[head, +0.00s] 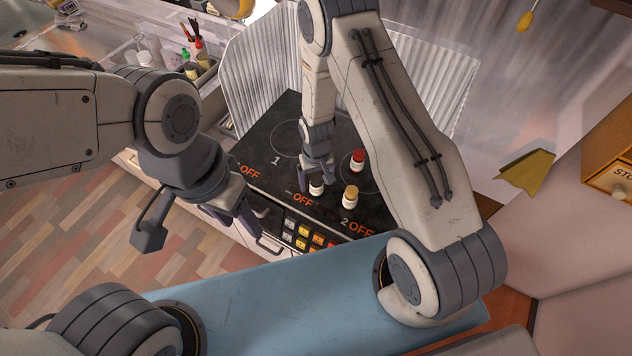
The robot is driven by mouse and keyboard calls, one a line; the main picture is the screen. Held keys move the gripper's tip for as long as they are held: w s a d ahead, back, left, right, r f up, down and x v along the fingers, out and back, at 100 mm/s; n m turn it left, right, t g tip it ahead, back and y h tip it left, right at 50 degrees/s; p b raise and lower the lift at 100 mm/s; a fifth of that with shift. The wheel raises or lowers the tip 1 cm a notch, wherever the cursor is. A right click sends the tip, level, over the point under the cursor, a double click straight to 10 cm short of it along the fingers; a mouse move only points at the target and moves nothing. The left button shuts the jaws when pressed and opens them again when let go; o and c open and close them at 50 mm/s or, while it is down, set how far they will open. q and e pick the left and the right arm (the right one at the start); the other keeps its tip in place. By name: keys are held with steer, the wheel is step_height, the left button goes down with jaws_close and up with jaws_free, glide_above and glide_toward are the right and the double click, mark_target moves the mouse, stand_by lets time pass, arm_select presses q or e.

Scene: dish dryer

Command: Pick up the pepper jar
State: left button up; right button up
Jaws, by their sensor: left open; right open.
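Three small jars stand on the black cooktop (290,112). One is a pale jar with a dark top (316,187), one has a red lid (357,156), and one has a tan lid (350,197). Their labels are too small to read, so I cannot tell for certain which is the pepper jar. My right gripper (318,176) is open and points down at the dark-topped jar. Its fingers partly cover that jar, and I cannot tell whether they touch it. My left gripper (240,212) is open and empty, in front of the cooktop's left edge.
A control panel with coloured buttons (303,236) lies along the cooktop's front. A corrugated metal screen (262,65) stands behind it. A bin of bottles (193,68) is at the back left. A wooden box (610,150) is at the right. The cooktop's back left is clear.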

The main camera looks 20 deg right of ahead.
steer(key=shift+f, duration=0.15)
jaws_close()
steer(key=shift+r, duration=0.2)
